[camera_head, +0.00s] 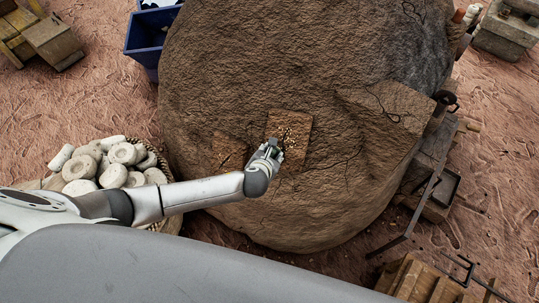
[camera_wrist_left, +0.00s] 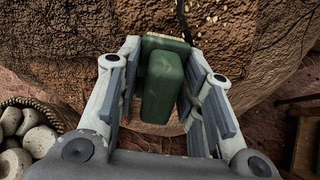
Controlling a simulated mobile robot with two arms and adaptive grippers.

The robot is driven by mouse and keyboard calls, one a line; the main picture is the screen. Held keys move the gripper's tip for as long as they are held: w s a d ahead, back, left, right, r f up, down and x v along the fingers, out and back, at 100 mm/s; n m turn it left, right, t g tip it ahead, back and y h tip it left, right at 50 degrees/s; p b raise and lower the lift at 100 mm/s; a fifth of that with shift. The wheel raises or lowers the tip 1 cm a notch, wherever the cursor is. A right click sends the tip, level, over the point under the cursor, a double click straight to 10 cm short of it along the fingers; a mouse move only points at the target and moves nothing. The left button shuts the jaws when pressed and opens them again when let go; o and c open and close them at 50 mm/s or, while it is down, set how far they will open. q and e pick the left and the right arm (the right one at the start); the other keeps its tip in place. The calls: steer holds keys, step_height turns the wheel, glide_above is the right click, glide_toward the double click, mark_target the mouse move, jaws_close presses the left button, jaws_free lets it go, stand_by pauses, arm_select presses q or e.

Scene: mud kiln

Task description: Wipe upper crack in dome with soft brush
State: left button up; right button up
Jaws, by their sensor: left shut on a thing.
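The brown mud dome (camera_head: 300,60) fills the middle of the head view. A lighter rectangular patch on it (camera_head: 290,128) carries pale flecks. A second patch (camera_head: 228,152) with a dark crack lies lower left. My left gripper (camera_head: 268,152) is at the lower left edge of the flecked patch. In the left wrist view the left gripper (camera_wrist_left: 160,95) is shut on a green-handled brush (camera_wrist_left: 163,85). The brush's pale bristles show at its far end, close to the dome wall; contact is unclear. A dark crack (camera_wrist_left: 183,20) and pale flecks show just beyond. My right gripper is out of view.
A basket of pale round stones (camera_head: 120,165) stands left of the dome. A blue bin (camera_head: 148,38) is at the upper left. A dark metal stand (camera_head: 425,190) is right of the dome, with a wooden crate (camera_head: 430,280) at the lower right.

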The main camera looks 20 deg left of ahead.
arm_select(q)
steer(key=shift+w+f+b, duration=0.35)
steer(key=shift+w+f, duration=0.1)
steer(key=shift+w, duration=0.15)
